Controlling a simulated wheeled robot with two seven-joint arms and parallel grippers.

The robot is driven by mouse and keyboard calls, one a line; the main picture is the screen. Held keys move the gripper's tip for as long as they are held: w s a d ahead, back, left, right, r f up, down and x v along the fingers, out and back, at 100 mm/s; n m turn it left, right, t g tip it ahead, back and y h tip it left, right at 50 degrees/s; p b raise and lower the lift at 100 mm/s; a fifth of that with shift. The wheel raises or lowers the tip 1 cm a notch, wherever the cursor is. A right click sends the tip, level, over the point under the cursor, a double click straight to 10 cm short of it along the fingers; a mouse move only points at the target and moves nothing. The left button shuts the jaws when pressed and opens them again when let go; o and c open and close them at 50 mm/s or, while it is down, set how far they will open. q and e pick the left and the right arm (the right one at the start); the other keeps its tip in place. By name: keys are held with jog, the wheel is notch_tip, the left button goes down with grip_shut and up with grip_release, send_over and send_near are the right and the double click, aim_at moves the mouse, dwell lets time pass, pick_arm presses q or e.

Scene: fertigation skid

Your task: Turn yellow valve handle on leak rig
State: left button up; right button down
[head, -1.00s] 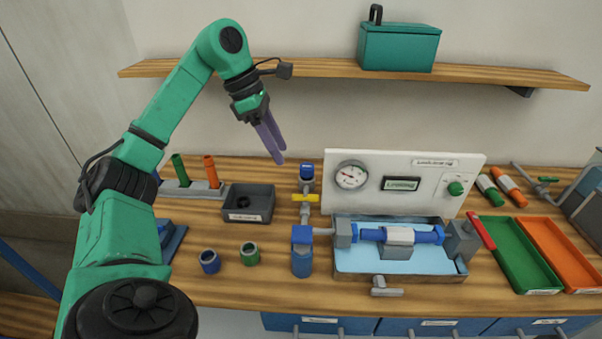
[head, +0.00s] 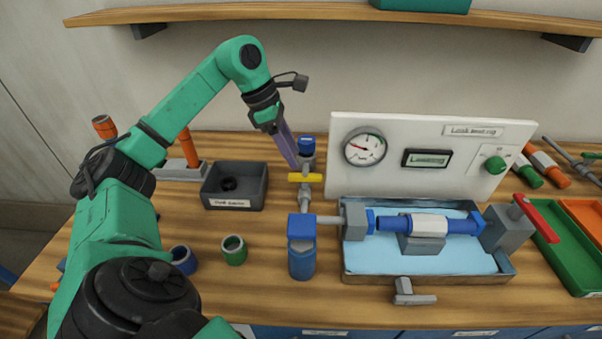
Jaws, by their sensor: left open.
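The yellow valve handle (head: 306,178) lies crosswise on the grey pipe between a blue-capped fitting (head: 307,146) and a blue cylinder (head: 301,255). It belongs to the leak rig, whose white panel (head: 420,152) carries a gauge (head: 365,147), a display and a green knob. My left gripper (head: 294,165) points down just above and to the left of the yellow handle. Its purple fingers are open, but they overlap in this view, and I cannot tell whether they touch the handle. My right gripper is not in view.
A dark bin (head: 235,187) stands left of the valve. A blue-lined tray (head: 420,262) holds the pipe assembly at right. A wooden shelf (head: 300,12) runs above.

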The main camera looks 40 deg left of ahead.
aim_at(304, 175)
pick_arm(q)
jog(key=x, duration=0.5)
jog(key=shift+w+d+f, duration=0.1)
jog(key=shift+w+f, duration=0.05)
jog(key=shift+f, duration=0.25)
grip_shut()
